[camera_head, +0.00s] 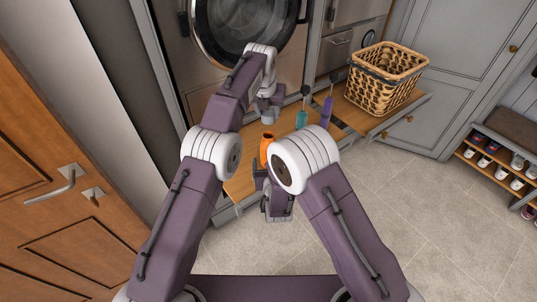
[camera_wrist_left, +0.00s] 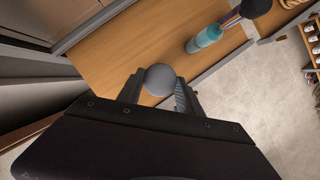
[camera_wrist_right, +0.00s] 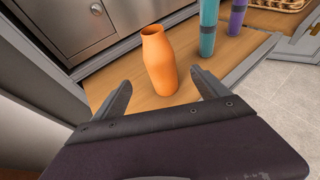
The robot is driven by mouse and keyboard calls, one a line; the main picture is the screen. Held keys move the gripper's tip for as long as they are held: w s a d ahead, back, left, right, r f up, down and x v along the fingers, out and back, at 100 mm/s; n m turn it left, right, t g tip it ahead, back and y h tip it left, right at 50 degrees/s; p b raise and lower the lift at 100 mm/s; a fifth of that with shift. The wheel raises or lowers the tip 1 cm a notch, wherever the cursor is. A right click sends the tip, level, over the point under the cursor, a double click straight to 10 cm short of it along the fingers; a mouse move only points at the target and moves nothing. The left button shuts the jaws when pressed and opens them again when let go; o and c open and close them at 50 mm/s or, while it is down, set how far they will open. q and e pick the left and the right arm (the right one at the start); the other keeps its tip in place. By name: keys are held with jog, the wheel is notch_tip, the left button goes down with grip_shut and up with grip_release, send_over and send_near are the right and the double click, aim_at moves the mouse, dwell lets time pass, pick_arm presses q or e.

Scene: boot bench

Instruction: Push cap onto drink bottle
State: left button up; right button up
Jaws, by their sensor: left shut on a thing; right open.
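The orange drink bottle (camera_head: 266,148) stands upright on the wooden bench top, and its open mouth shows in the right wrist view (camera_wrist_right: 160,65). My left gripper (camera_head: 268,112) is beyond the bottle, above the bench. It is shut on a rounded grey cap (camera_wrist_left: 160,80), held between its fingertips in the left wrist view. My right gripper (camera_wrist_right: 163,90) is open, with the bottle ahead of and between its fingers in the right wrist view; I cannot tell whether they touch. In the head view my right arm partly hides the bottle's lower part.
A teal bottle (camera_head: 301,118) and a purple bottle (camera_head: 326,112) stand to the right on the bench (camera_head: 238,186). A wicker basket (camera_head: 386,78) stands farther right. A round-doored appliance (camera_head: 245,25) is behind. A shoe rack (camera_head: 497,165) is at far right.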

aim_at(268, 121)
jog(key=x, duration=1.2)
jog(key=shift+r, duration=0.1)
grip_shut()
pick_arm(q)
jog(key=shift+f, duration=2.45)
jog(key=shift+f, duration=0.9)
jog(key=shift+f, duration=0.6)
